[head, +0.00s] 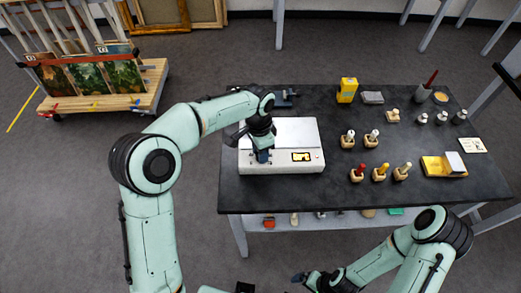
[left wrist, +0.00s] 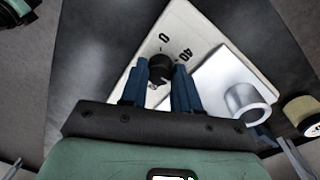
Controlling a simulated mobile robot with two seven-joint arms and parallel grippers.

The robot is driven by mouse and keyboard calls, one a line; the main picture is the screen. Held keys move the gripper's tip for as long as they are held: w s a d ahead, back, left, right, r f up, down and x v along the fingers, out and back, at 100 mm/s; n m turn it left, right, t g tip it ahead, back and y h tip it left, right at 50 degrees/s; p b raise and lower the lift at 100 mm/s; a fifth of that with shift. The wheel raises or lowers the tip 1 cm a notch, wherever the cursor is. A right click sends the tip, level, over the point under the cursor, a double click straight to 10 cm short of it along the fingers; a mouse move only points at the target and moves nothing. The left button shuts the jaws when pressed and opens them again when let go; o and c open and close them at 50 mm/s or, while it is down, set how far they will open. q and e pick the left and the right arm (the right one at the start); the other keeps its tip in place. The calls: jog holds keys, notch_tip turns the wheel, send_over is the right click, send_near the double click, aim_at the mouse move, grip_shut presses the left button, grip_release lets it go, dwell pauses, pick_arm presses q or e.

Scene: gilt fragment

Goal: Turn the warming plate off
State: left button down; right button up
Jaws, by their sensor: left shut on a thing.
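I cannot tell which mark the knob points at. The head view hides the knob behind the gripper. My right gripper (head: 310,281) is low at the front, away from the plate; its jaws are unclear.
The dark table (head: 240,195) holds several wooden-based tools (head: 380,173) right of the plate, a yellow box (head: 347,90) behind them and a yellow tray (head: 437,167) at right. A cart with paintings (head: 150,95) stands on the floor at left.

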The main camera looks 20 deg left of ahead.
pick_arm(q)
jog(key=n, duration=0.5)
jog(key=shift+n, duration=0.3)
jog(key=n, duration=0.6)
jog(key=shift+t, duration=0.4)
jog(key=n, duration=0.6)
jog(key=shift+s+n+b, duration=0.1)
jog(key=shift+n+b, duration=0.2)
jog(key=shift+b, duration=0.1)
jog(key=n, duration=0.5)
jog(key=shift+n+t, duration=0.3)
jog(key=shift+n, duration=0.1)
jog(key=c, duration=1.1)
grip_release()
jog(key=shift+a, duration=0.1)
